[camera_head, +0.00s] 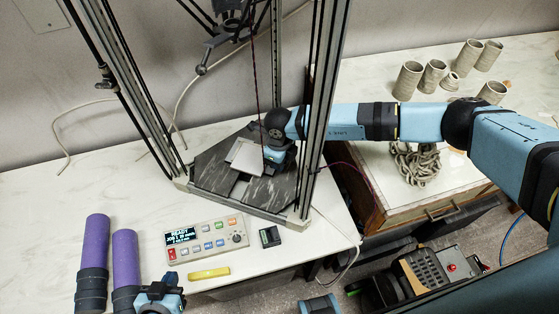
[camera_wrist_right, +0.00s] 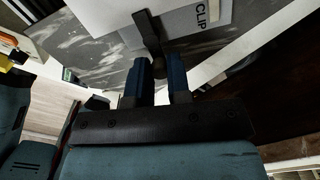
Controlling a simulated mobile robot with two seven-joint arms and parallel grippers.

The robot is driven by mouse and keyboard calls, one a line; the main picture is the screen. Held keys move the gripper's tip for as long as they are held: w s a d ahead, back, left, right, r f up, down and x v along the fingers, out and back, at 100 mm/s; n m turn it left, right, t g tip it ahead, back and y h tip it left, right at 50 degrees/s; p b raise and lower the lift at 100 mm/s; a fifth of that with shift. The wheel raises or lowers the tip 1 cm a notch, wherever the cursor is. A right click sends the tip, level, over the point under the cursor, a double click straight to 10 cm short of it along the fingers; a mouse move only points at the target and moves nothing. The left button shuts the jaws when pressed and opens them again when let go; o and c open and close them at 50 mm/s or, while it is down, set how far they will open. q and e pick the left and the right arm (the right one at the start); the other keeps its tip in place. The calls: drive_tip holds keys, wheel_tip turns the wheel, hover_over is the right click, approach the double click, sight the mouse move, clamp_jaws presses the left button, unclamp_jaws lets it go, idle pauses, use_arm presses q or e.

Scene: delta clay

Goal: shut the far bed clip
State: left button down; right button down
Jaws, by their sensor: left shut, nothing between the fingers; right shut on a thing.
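The print bed, a pale square plate (camera_head: 245,154), sits on a dark marbled base (camera_head: 212,172) inside the delta printer frame. My right arm reaches in from the right, and its gripper (camera_head: 272,166) is at the plate's right side. In the right wrist view my right gripper (camera_wrist_right: 158,82) is shut on the dark knob end of a black bed clip (camera_wrist_right: 148,32). The clip's arm extends up over the plate (camera_wrist_right: 185,20), beside the printed word CLIP. My gripper hides the clip in the head view. My left gripper (camera_head: 160,296) is shut and empty at the lower left.
Printer uprights (camera_head: 322,95) stand close around my right arm. A control panel (camera_head: 207,240), a yellow bar (camera_head: 208,273) and a small black item (camera_head: 270,237) lie in front. Clay cups (camera_head: 408,80) and coiled clay (camera_head: 415,162) are at right.

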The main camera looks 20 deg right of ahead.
drive_tip(key=c, duration=1.1)
unclamp_jaws()
use_arm(q)
drive_tip(key=shift+f, duration=0.1)
use_arm(e)
drive_tip(key=shift+r, duration=0.1)
use_arm(q)
drive_tip(key=shift+f+b, duration=0.6)
use_arm(e)
drive_tip(key=shift+r, duration=6.85)
use_arm(q)
drive_tip(key=shift+a+r, duration=0.1)
